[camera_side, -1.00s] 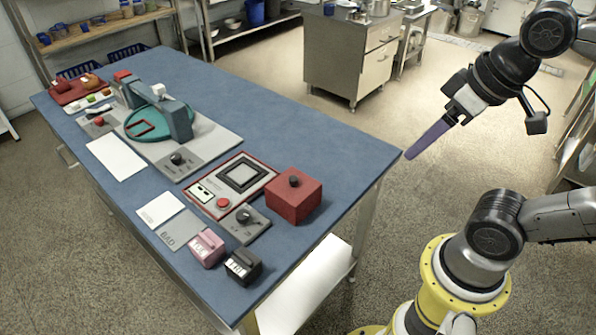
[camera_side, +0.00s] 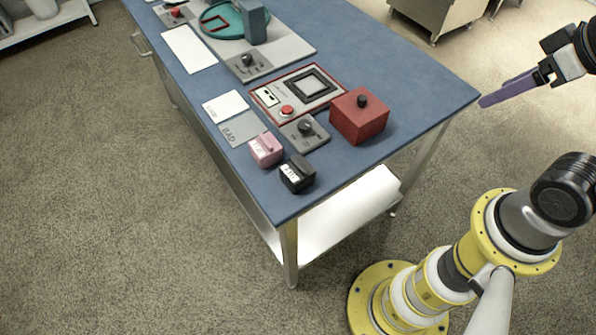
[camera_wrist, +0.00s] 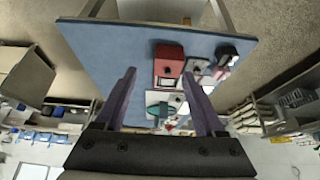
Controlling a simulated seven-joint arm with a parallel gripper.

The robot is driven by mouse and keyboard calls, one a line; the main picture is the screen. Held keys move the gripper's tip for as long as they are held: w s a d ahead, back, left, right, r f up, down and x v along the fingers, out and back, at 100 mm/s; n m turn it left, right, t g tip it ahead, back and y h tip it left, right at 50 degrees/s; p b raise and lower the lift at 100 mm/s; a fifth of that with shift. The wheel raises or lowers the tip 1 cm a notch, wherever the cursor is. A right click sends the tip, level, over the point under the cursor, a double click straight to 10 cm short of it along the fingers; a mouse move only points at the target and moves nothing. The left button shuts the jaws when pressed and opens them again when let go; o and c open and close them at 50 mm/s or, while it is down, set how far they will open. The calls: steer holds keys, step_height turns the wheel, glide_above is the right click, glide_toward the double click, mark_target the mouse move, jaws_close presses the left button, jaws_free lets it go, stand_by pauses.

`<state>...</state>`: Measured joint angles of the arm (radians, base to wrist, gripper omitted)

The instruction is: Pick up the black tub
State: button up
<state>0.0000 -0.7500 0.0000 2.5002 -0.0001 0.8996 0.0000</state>
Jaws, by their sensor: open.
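The black tub (camera_side: 297,173) is a small dark box with a white label on its front. It stands on the blue table (camera_side: 420,80) near its front corner, beside the pink tub (camera_side: 266,149). In the wrist view the black tub (camera_wrist: 227,52) shows near the table's edge, beyond the red box. My gripper (camera_side: 484,102) has purple fingers and is off the table's right corner, well away from the tub. In the wrist view the fingers of my gripper (camera_wrist: 163,80) are spread apart with nothing between them.
A red box with a black knob (camera_side: 359,116) stands on the table between my gripper and the black tub. A grey knob panel (camera_side: 305,132), a red-framed panel (camera_side: 298,92), a white pad (camera_side: 226,106) and a grey BAD pad (camera_side: 244,128) lie nearby. The table's right corner is bare.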

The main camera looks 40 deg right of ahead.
steer(key=o, duration=0.5)
steer(key=shift+c, duration=0.2)
